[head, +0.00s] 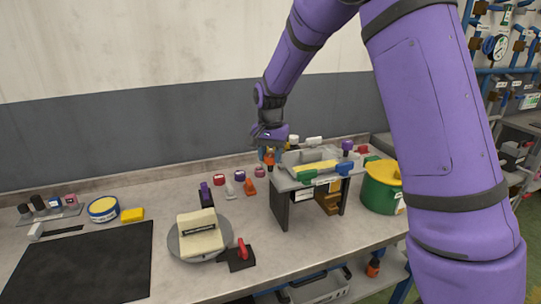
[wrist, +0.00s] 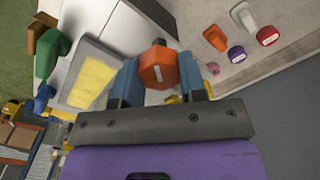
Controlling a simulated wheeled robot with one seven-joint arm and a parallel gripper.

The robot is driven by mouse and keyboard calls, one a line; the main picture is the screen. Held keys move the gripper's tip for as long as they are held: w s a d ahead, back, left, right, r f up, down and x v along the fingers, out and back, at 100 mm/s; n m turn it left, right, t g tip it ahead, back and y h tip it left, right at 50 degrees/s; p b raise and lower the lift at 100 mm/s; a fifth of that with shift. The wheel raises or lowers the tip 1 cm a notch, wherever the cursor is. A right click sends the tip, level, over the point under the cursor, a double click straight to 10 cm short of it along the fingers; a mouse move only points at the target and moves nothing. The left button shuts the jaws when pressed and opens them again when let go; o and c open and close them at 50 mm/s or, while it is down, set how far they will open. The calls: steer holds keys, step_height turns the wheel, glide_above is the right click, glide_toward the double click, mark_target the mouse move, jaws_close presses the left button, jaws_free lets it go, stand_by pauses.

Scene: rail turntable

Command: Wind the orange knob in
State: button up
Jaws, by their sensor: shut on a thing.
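The orange knob (wrist: 158,68) is an orange, many-sided cap with a pale mark, seen close up in the wrist view. My gripper (wrist: 157,76) has its two blue fingers on either side of it and is shut on it. In the head view the orange knob (head: 269,160) shows small below my gripper (head: 268,147), at the left back of a small grey raised stand (head: 279,205). The knob's shaft and the exact finger contact are hidden in the head view.
The stand carries a grey tray with a yellow pad (head: 314,167), a green knob (head: 307,177) and a blue knob (head: 345,169). A green pot with a yellow lid (head: 386,170) stands right. Small coloured knobs and a round plate (head: 182,249) with a beige block lie left.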

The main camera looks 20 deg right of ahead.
mark_target(271, 156)
steer(key=shift+m, duration=1.9)
steer(key=o, duration=0.9)
step_height(271, 156, up, 11)
steer(key=shift+f, duration=0.1)
